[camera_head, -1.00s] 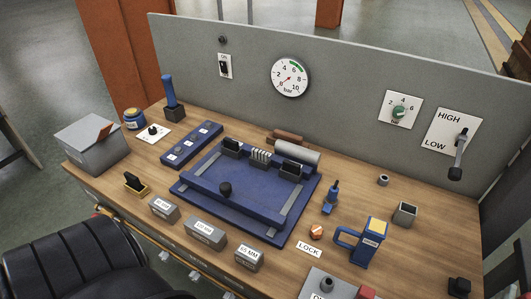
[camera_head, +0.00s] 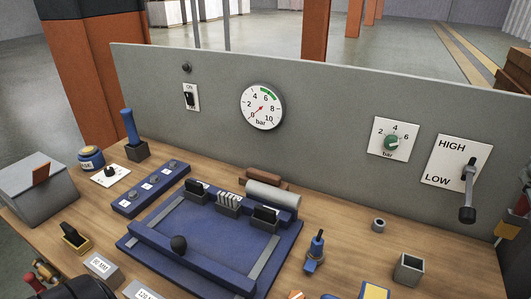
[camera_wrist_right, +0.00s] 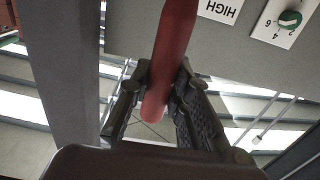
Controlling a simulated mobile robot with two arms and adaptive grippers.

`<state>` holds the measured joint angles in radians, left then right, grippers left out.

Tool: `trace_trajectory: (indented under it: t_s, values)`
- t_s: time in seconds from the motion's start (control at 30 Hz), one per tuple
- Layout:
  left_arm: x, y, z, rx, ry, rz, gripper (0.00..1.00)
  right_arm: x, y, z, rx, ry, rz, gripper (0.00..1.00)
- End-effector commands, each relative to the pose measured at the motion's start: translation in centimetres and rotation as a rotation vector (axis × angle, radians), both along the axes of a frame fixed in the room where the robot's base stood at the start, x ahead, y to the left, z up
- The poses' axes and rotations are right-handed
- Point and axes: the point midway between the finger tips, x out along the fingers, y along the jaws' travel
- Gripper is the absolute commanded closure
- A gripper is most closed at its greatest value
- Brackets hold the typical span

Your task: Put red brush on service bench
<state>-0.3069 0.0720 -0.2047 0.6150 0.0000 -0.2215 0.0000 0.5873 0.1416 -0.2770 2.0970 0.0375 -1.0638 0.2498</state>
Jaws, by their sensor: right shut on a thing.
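In the right wrist view my right gripper (camera_wrist_right: 162,78) is shut on a red, rounded handle (camera_wrist_right: 174,35), which I take to be the red brush. It runs from the top edge down between the fingers; no bristles show. The service bench (camera_head: 350,240) has a wooden top and fills the lower part of the head view. Neither the right gripper nor the brush is clearly seen in the head view. My left gripper is not in view.
A blue fixture (camera_head: 190,250) takes up the bench middle. A grey box (camera_head: 35,190), a blue-handled tool (camera_head: 131,130) and an open grey cup (camera_head: 408,270) stand around it. A grey panel (camera_head: 320,120) with gauge and lever rises behind. Bare wood shows right of the fixture.

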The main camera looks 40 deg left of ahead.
Motion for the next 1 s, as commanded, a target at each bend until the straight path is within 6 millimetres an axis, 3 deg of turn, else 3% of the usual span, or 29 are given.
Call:
trace_trajectory:
  t_s: [0.2,0.33,0.8,1.0]
  values:
    - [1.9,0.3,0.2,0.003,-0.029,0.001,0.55,0.0,0.0,0.1,0.0,0.0,0.001,1.0]
    - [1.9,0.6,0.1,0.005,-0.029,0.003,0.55,0.1,0.0,-1.3,-0.001,0.004,-0.001,1.0]
    - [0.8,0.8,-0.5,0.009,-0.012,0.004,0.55,0.0,0.0,-13.2,-0.001,0.006,0.0,1.0]
    - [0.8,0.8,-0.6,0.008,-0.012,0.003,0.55,0.0,0.0,-15.4,0.001,-0.001,0.001,1.0]
